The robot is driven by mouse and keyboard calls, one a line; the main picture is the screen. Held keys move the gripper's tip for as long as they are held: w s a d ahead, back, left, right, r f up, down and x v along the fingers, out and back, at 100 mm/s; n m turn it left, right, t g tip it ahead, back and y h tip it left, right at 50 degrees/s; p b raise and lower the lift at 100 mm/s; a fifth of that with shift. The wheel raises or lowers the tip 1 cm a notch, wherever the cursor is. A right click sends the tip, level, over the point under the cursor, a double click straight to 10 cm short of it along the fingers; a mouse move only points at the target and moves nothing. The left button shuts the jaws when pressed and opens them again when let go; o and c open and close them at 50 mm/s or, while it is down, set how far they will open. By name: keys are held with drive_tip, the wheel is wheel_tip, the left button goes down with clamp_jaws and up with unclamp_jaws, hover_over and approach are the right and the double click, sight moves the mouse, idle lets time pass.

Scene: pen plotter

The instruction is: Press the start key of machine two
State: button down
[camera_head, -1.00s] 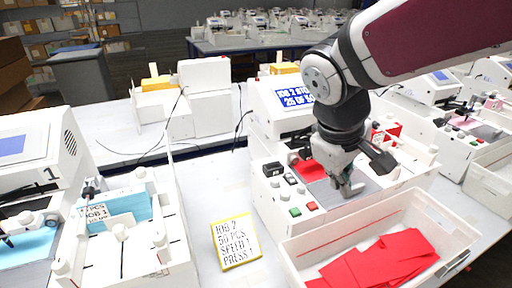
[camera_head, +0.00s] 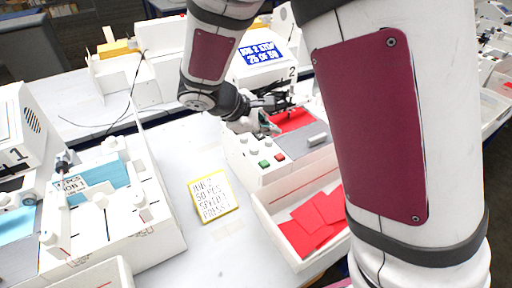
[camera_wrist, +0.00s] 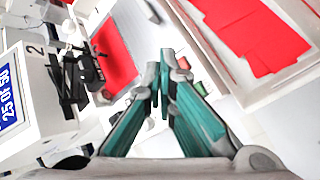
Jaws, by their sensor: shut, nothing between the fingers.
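Machine two (camera_head: 243,153) is white, with a "2" on its side and a blue screen (camera_head: 262,52) reading roughly "25 of 50". Its front panel carries a green key (camera_head: 264,163), a red key (camera_head: 279,157) and white knobs (camera_head: 253,152). Any key lettering is too small to read. My gripper (camera_head: 268,126) is shut and empty, above the back of the panel near the red sheet, apart from the coloured keys. In the wrist view my closed fingertips (camera_wrist: 160,72) point toward the panel; the red key (camera_wrist: 184,62) shows just beyond them.
A yellow-edged card (camera_head: 214,197) for job 2 lies on the white table. An open bin (camera_head: 270,215) with red sheets stands in front of machine two. Machine one (camera_head: 110,215) is at left. My arm hides the right side.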

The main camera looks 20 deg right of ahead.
sight(266, 164)
drive_tip(key=shift+w+a+f, duration=0.2)
drive_tip(key=shift+w+f, duration=0.05)
drive_tip(key=shift+w, duration=0.05)
drive_tip(key=shift+f, duration=0.1)
drive_tip(key=shift+f+b, duration=2.4)
drive_tip(key=shift+f, duration=1.95)
drive_tip(key=shift+f, duration=0.1)
drive_tip(key=shift+f, duration=0.3)
drive_tip(key=shift+f+b, duration=0.4)
drive_tip(key=shift+b, duration=0.05)
drive_tip(key=shift+r, duration=0.1)
drive_tip(key=shift+r+p, duration=0.55)
drive_tip(key=shift+r, duration=0.2)
